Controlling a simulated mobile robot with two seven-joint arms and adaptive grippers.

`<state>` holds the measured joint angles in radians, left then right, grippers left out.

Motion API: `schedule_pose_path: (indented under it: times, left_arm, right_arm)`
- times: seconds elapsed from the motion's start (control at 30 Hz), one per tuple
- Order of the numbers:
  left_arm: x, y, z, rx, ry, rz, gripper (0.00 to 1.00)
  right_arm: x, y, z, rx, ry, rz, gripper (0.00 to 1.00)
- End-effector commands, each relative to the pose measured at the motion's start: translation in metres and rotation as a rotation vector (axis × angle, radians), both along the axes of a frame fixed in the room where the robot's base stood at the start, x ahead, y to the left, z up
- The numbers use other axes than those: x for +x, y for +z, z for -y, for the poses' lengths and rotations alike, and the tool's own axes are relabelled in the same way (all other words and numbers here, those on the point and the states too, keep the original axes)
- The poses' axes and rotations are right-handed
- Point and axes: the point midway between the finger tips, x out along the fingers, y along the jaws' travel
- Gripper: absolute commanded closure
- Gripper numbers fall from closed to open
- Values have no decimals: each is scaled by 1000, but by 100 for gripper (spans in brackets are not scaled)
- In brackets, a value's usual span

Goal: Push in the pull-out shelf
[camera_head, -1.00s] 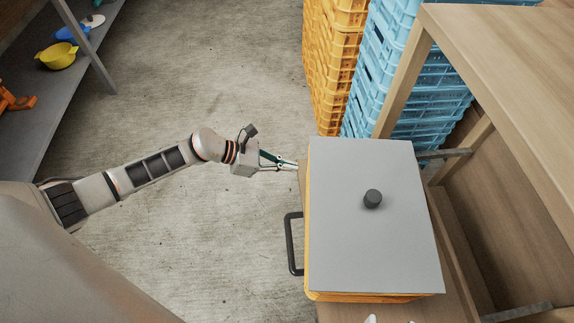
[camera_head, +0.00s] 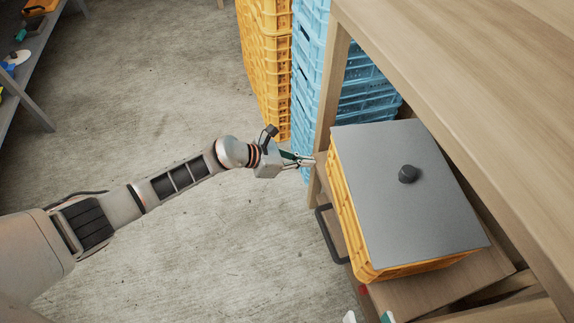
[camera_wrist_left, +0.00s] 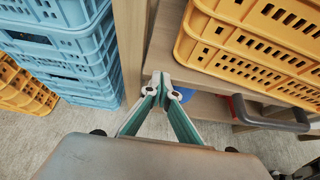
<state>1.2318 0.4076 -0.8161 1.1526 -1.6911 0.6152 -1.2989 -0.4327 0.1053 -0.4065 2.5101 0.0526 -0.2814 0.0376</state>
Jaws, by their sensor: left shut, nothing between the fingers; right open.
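The pull-out shelf (camera_head: 440,287) is a wooden board with a dark bar handle (camera_head: 325,235) on its front. It carries a yellow crate (camera_head: 347,205) with a flat grey lid (camera_head: 400,200) and black knob. The shelf still sticks out somewhat from the wooden rack. My left gripper (camera_head: 311,161) is shut and empty at the shelf's far front corner. In the left wrist view its fingertips (camera_wrist_left: 158,88) are at the board's front edge, beside the handle (camera_wrist_left: 268,120); contact is not certain. My right gripper (camera_head: 369,318) is open at the bottom edge, mostly cut off.
The rack's wooden top (camera_head: 450,110) overhangs the crate's right side. Stacks of blue crates (camera_head: 350,110) and yellow crates (camera_head: 264,70) stand beyond the rack's post (camera_head: 328,110). A grey shelf (camera_head: 35,105) with small items is at the far left. The concrete floor between is clear.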

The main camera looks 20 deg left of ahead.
Motion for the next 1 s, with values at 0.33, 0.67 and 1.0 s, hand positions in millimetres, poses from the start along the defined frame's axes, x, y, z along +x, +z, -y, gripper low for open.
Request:
schedule_pose_path:
  times: [0.33,0.67,1.0]
  left_arm:
    - [15,-2,23,1,1,-3,100]
    - [17,-1,25,0,0,-1,100]
    - [12,0,17,1,2,0,100]
  right_arm:
    - [-1,-1,-2,30,-14,-6,58]
    - [0,-1,-3,33,-15,-6,58]
    - [1,2,-2,26,-13,2,58]
